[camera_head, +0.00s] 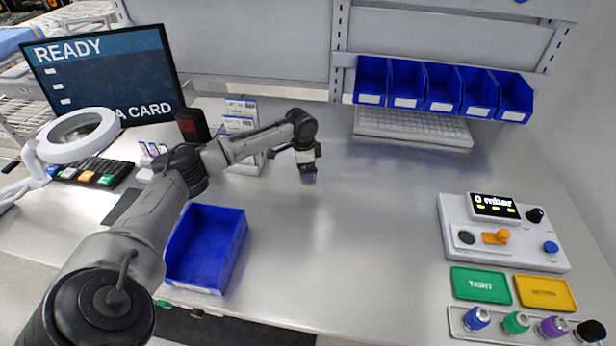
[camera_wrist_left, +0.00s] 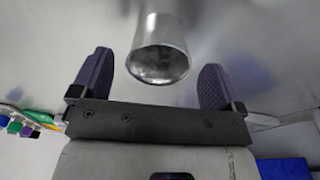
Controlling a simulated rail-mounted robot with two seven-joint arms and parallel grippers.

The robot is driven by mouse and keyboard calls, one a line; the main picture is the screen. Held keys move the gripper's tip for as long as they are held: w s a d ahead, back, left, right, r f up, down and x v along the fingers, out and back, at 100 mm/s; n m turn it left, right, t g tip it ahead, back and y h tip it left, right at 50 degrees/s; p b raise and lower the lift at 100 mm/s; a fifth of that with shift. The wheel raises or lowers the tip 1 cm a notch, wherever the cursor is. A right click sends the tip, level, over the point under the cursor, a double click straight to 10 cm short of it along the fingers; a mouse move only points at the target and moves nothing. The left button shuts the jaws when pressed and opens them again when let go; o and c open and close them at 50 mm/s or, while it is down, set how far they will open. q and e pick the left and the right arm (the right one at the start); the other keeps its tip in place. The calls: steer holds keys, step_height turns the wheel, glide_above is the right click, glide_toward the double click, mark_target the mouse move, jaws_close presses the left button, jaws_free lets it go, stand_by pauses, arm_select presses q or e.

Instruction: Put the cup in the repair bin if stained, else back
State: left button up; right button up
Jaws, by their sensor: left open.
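A grey metal cup (camera_wrist_left: 160,40) shows in the left wrist view, its round end facing the camera. The end looks mottled and dark inside; I cannot tell whether that is a stain or a reflection. My left gripper (camera_head: 308,176) is open, pointing down over the middle of the table. In the wrist view its purple fingers stand on either side of the cup, with gaps visible. The cup cannot be made out in the head view. An open blue bin (camera_head: 207,285) stands empty at the table's front left; no label reading repair is legible.
Several small blue bins (camera_head: 441,90) hang at the back above a grey keyboard-like tray (camera_head: 412,124). A gauge box (camera_head: 503,232), green (camera_head: 481,284) and yellow (camera_head: 545,292) plates are at right. A screen (camera_head: 105,75) and ring lamp (camera_head: 78,135) stand left. The table centre is clear.

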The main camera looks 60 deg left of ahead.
arm_select(q)
step_height(320, 180, down, 3)
steer(key=shift+d+f, duration=0.15)
steer(key=shift+f, duration=0.05)
steer(key=shift+c, duration=0.2)
steer(key=shift+r, duration=0.1)
steer(key=c, duration=1)
